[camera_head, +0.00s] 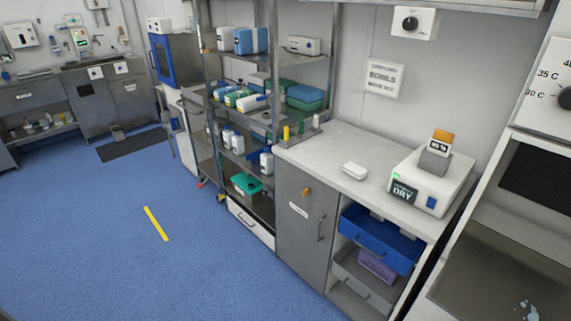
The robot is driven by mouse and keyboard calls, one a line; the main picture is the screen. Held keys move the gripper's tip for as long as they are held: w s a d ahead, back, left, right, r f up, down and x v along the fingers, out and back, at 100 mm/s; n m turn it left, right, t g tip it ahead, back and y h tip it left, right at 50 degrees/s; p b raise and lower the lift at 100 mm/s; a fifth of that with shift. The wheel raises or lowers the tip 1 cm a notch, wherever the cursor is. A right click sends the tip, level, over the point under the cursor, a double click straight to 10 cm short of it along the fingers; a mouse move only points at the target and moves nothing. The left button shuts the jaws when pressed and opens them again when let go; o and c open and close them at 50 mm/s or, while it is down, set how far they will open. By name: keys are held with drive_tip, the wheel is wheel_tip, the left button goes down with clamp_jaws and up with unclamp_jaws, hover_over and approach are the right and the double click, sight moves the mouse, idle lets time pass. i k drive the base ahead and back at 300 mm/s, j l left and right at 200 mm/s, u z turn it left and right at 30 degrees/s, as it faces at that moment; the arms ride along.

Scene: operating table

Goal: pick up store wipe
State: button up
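A small white flat block (355,171), possibly a folded wipe or wipe pack, lies on the pale worktop (322,150) left of a white machine. No label on it can be read, so I cannot tell whether it is the store wipe. A purple item (377,266) sits in the grey lower tray of the open cabinet under the worktop. My gripper is not in view.
The white machine (430,181) marked "DRY" carries a grey block with an orange top. A blue tray (383,239) fills the upper cabinet bay. A metal shelf rack (273,85) with boxes and bottles stands left. The blue floor (90,235) is open, with a yellow strip.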

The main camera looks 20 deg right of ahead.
sight(352, 170)
drive_tip(key=i+j+u, duration=0.3)
drive_tip(key=i, duration=0.5)
drive_tip(key=i+u, duration=0.3)
drive_tip(key=i, duration=0.5)
drive_tip(key=i+j+z, duration=0.1)
drive_tip(key=i+z, duration=0.3)
drive_tip(key=i+j+z, duration=0.15)
drive_tip(key=i+z, duration=0.25)
drive_tip(key=i+j+z, duration=0.2)
drive_tip(key=z, duration=0.15)
drive_tip(key=i+j+z, duration=0.2)
drive_tip(key=z, duration=0.3)
drive_tip(key=i+j+z, duration=0.1)
drive_tip(key=j+z, duration=0.25)
drive_tip(key=z, duration=0.15)
drive_tip(key=i+j+z, duration=0.1)
drive_tip(key=j+z, duration=0.65)
drive_tip(key=z, duration=0.2)
drive_tip(key=j+z, duration=0.3)
drive_tip(key=j, duration=0.15)
